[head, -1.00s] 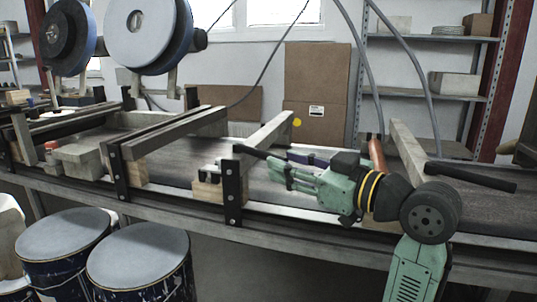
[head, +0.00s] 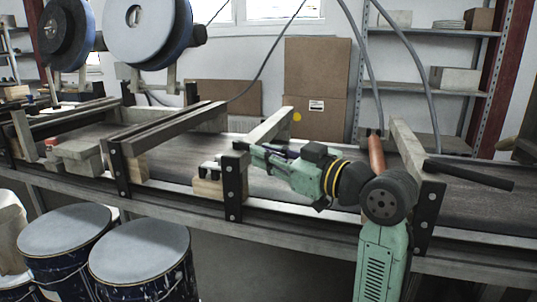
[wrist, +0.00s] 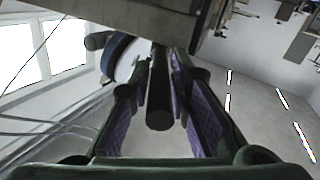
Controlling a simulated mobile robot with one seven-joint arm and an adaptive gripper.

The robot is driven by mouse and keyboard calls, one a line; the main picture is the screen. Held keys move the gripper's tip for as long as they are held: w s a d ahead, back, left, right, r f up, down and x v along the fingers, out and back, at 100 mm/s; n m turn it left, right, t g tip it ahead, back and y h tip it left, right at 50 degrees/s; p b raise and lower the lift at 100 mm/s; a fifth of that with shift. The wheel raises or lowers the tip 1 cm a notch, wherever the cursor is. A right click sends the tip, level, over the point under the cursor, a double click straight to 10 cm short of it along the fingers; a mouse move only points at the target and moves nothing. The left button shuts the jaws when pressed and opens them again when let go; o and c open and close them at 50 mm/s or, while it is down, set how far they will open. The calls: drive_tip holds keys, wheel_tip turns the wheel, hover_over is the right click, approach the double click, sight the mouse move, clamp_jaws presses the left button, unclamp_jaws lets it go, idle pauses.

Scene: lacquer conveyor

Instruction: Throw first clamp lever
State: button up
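The first clamp lever (wrist: 160,95) is a black round bar. In the wrist view its free end points toward the camera and lies between my gripper's two fingers. My gripper (head: 258,155) is at the near end of the first wooden clamp beam (head: 271,127). In the wrist view, my gripper (wrist: 160,85) is open around the bar, with purple inner pads on both sides and narrow gaps beside it. The beam's black upright bracket (head: 232,187) stands just left of my fingertips.
Another black lever (head: 470,175) sticks out from the right-hand beam (head: 407,150), near my arm. A longer beam (head: 165,133) crosses the conveyor belt (head: 330,218) at left. Large rollers (head: 143,30) stand behind. Blue drums (head: 140,250) stand in front at lower left.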

clamp_jaws()
